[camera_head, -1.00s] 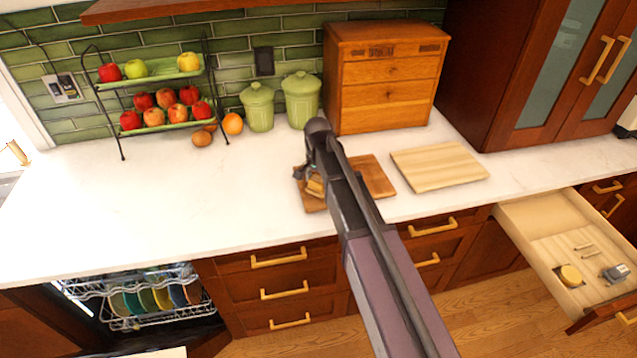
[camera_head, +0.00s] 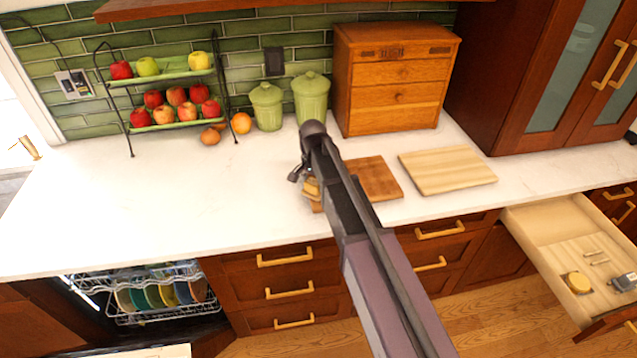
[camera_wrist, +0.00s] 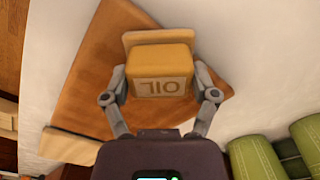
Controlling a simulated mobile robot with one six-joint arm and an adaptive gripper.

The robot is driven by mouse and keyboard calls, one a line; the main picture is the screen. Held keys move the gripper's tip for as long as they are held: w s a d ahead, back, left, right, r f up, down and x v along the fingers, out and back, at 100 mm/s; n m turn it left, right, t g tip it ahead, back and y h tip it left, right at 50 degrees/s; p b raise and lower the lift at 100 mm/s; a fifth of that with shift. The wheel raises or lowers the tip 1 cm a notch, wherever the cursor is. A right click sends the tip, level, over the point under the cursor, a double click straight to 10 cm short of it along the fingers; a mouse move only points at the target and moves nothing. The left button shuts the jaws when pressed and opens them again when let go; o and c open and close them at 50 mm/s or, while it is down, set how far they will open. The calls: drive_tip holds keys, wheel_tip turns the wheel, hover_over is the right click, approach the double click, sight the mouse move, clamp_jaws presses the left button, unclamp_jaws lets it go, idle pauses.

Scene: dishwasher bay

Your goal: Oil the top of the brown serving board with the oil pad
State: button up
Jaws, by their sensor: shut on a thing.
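The brown serving board (camera_head: 374,178) lies flat on the white counter, partly hidden behind my arm in the head view. It also fills much of the wrist view (camera_wrist: 85,75). My gripper (camera_wrist: 160,84) is shut on the yellow oil pad (camera_wrist: 160,72), a block marked OIL with a paler base, one finger on each side. In the head view the pad (camera_head: 312,188) shows at the board's left end, beside my gripper. The pad overlaps the board in the wrist view; I cannot tell whether it touches the board's top.
A pale wooden board (camera_head: 447,171) lies just right of the brown one. Green canisters (camera_head: 311,98), a wooden drawer box (camera_head: 396,85) and a fruit rack (camera_head: 165,95) stand behind. An open drawer (camera_head: 545,222) juts out at right. The counter's left is clear.

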drive_tip(key=shift+w+a, duration=0.1)
drive_tip(key=shift+a, duration=0.1)
idle(0.3)
drive_tip(key=shift+w+a+r, duration=0.1)
drive_tip(key=shift+w+a, duration=0.15)
drive_tip(key=shift+w, duration=0.75)
drive_tip(key=shift+d, duration=0.15)
drive_tip(key=shift+w+d, duration=0.25)
drive_tip(key=shift+d, duration=0.65)
drive_tip(key=shift+w+d, duration=0.2)
drive_tip(key=shift+d, duration=0.7)
drive_tip(key=shift+w, duration=0.4)
drive_tip(key=shift+w+a, duration=0.3)
drive_tip(key=shift+w, duration=0.45)
